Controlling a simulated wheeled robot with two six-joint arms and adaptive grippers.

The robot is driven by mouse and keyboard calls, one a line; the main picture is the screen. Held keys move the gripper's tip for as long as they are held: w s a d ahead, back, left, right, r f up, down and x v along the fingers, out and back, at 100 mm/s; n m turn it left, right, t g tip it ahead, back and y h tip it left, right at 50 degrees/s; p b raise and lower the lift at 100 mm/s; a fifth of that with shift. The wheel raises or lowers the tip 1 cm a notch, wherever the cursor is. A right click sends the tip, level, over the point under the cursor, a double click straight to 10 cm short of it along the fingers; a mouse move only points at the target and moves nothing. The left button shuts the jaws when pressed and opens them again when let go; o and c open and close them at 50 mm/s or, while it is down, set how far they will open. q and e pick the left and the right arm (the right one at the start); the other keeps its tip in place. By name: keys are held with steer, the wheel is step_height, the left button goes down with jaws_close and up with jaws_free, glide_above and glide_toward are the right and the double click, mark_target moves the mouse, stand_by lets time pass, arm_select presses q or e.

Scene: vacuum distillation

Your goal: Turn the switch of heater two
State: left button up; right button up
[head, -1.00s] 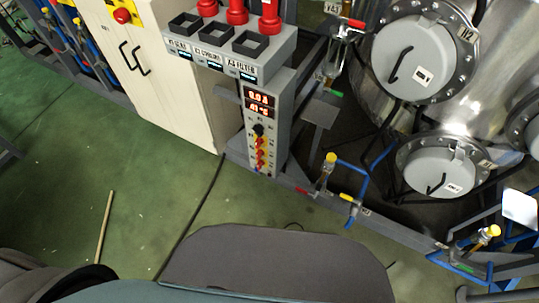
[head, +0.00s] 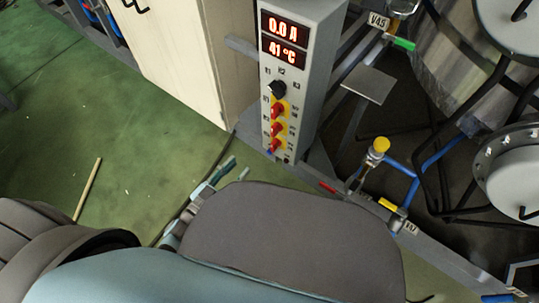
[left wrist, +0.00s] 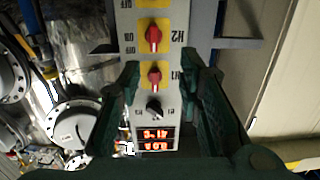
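The grey control panel (head: 311,70) carries a column of red switches on yellow plates under a black knob (head: 277,88). The heater two switch (head: 277,129) is the middle red one. In the left wrist view the panel appears upside down, and the heater two switch (left wrist: 153,38), marked H2, is above the H1 switch (left wrist: 155,77). My left gripper (head: 238,167) is below and left of the switches in the head view, apart from them. In the left wrist view its green fingers (left wrist: 163,73) are spread either side of the panel, with nothing between the tips. My right gripper is not in view.
The lit display (head: 284,41) reads 0.0 and 41 °C. A pale cabinet (head: 180,60) stands left of the panel. Pipes with a yellow-capped valve (head: 380,146) and a metal vessel (head: 445,70) are at the right. Green floor (head: 60,110) is open at the left.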

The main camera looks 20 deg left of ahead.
mark_target(272, 132)
arm_select(q)
steer(key=shift+m+h, duration=0.3)
steer(key=shift+h, duration=0.2)
steer(key=b+x, duration=0.3)
steer(key=x, duration=1.1)
steer(key=shift+w+d+r, duration=0.1)
steer(key=shift+d+r, duration=0.1)
steer(key=shift+d, duration=0.05)
steer(key=shift+w+d+r, duration=0.15)
steer(key=shift+w+d, duration=0.05)
steer(key=shift+w, duration=0.3)
jaws_close()
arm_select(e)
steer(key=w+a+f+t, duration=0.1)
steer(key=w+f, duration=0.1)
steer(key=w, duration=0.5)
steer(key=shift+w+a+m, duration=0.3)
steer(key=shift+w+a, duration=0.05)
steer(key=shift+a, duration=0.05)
